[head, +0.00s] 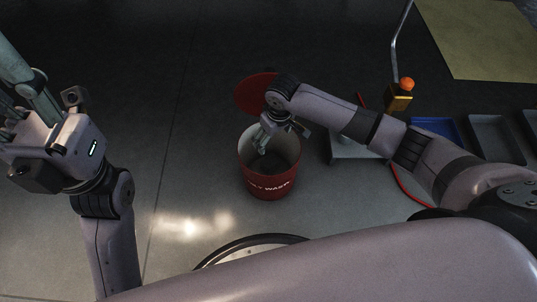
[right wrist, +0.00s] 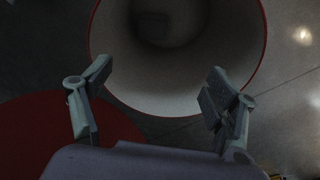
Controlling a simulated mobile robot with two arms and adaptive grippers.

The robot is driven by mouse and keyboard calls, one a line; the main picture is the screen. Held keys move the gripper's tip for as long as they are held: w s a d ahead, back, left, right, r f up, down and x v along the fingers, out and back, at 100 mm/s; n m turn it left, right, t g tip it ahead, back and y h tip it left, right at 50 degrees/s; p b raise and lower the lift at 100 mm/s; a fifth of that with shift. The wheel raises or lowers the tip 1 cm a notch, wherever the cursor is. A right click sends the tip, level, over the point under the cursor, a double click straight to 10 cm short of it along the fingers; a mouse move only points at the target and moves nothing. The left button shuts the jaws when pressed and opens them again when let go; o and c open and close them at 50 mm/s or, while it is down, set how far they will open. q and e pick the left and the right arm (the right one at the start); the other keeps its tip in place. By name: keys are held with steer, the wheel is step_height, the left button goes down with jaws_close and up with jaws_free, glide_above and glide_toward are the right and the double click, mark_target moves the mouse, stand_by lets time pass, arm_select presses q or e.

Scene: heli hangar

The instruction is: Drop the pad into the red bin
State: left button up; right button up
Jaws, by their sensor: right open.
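The red bin (head: 268,183) stands open on the floor, with white lettering on its front. Its pale inside and red rim (right wrist: 264,45) fill the upper part of the right wrist view. My right gripper (head: 263,142) points down over the bin's mouth. In the right wrist view its fingers (right wrist: 160,72) are spread, with nothing between them. A dark patch shows deep in the bin, too dim to tell whether it is the pad. I cannot make out the pad elsewhere. My left gripper (head: 22,88) is raised at far left, away from the bin; its fingertips are unclear.
A round red lid (head: 254,93) is behind the bin. To the right are a grey tray (head: 350,150), a blue tray (head: 435,127), a red hose (head: 405,190) and a yellow box with an orange knob (head: 398,97). The floor left of the bin is clear.

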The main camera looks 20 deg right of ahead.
step_height(320, 180, up, 11)
steer(key=s, duration=0.1)
steer(key=shift+d+f, duration=0.2)
steer(key=shift+d, duration=0.05)
